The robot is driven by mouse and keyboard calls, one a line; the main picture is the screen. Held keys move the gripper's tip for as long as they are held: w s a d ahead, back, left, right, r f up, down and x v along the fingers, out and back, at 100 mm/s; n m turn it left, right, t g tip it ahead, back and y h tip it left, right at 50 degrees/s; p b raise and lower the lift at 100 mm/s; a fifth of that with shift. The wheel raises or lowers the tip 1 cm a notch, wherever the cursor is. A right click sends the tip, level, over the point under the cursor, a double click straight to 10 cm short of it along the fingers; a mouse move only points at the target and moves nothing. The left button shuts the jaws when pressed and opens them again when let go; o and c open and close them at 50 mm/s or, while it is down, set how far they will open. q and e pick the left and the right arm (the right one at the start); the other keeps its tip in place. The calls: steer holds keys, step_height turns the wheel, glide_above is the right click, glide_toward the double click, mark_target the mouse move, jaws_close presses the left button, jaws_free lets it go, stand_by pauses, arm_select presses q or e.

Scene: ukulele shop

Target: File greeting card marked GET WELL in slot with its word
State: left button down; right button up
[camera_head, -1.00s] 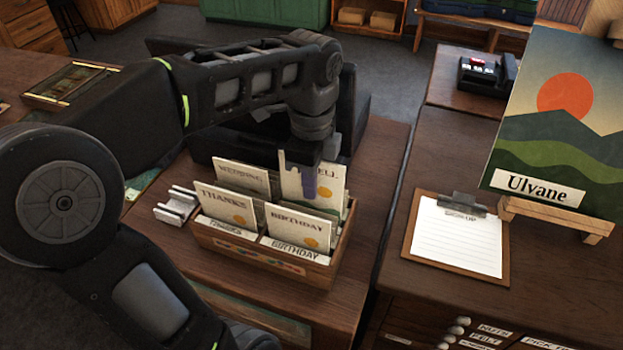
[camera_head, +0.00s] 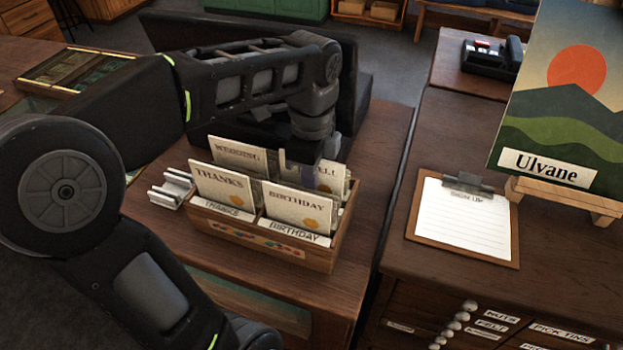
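The wooden card box (camera_head: 262,248) stands on the brown table with several upright cards in its compartments. The THANKS card (camera_head: 218,187) and BIRTHDAY card (camera_head: 296,206) stand in front, behind labels with the same words. The WEDDING card (camera_head: 236,152) stands at the back left. The GET WELL card (camera_head: 331,174) is upright at the back right, only "ELL" readable; its lower part is hidden behind the BIRTHDAY card. My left gripper (camera_head: 318,180) is over that back right compartment, shut on the top of the GET WELL card. The back labels are hidden. My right gripper is out of view.
A white slotted holder (camera_head: 172,188) stands empty just left of the box. A clipboard (camera_head: 464,259) with a sign-up sheet lies on the right counter, before a painting on an easel (camera_head: 558,110). A gap separates table and counter.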

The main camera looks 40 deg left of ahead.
arm_select(q)
steer(key=c, duration=1.6)
jaws_free()
steer(key=shift+o, duration=0.2)
steer(key=shift+r, duration=0.1)
step_height(320, 180, up, 8)
steer(key=p, duration=0.4)
steer(key=shift+f, duration=0.2)
